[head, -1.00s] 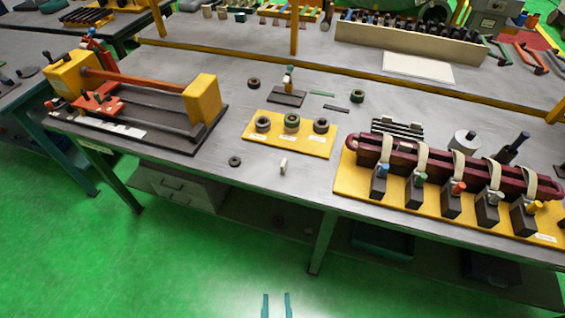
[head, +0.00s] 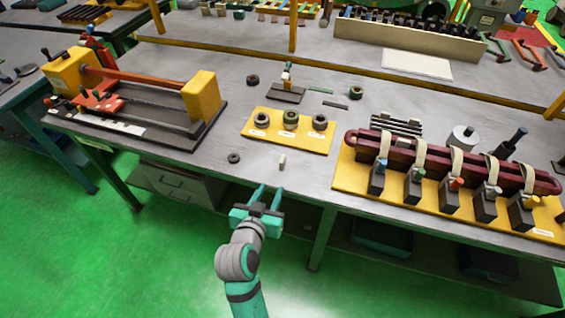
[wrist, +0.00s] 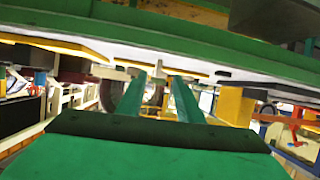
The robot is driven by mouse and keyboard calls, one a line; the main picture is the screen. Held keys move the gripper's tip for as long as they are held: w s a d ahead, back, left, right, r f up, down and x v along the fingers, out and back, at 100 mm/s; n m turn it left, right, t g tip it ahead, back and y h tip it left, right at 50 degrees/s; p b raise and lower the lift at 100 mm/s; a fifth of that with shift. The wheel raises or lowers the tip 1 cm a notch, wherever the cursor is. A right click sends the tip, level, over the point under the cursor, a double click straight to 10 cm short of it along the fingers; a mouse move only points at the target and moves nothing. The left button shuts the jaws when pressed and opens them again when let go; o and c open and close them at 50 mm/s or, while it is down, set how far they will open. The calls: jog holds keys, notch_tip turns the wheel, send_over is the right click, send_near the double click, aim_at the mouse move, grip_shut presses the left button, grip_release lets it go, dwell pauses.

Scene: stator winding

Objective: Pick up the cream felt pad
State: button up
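The cream felt pad (head: 282,162) is a small pale piece standing upright near the front edge of the bench in the head view. My gripper (head: 270,190) is open and empty, with its two teal fingers pointing at the bench just in front of the pad, apart from it. In the wrist view, which looks upside down, the gripper's fingers (wrist: 158,80) are spread. A small pale piece that looks like the pad (wrist: 159,69) shows beyond and between the fingertips.
A black ring (head: 234,157) lies left of the pad. Behind stands a yellow board (head: 262,140) with several rings. A yellow fixture (head: 347,177) with a dark red coil and clamps is to the right. A winding device (head: 190,140) stands left. The bench around the pad is clear.

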aim_at(282, 160)
jog(key=shift+m+h, duration=0.3)
jog(key=shift+m, duration=0.2)
jog(key=w+d, duration=0.1)
jog(key=w, duration=0.3)
jog(key=w+d, duration=0.1)
jog(key=w, duration=0.2)
jog(key=w+d, duration=0.1)
jog(key=w, duration=0.3)
jog(key=shift+w+f, duration=0.3)
jog(key=shift+w, duration=0.05)
jog(key=shift+c, duration=0.4)
grip_shut()
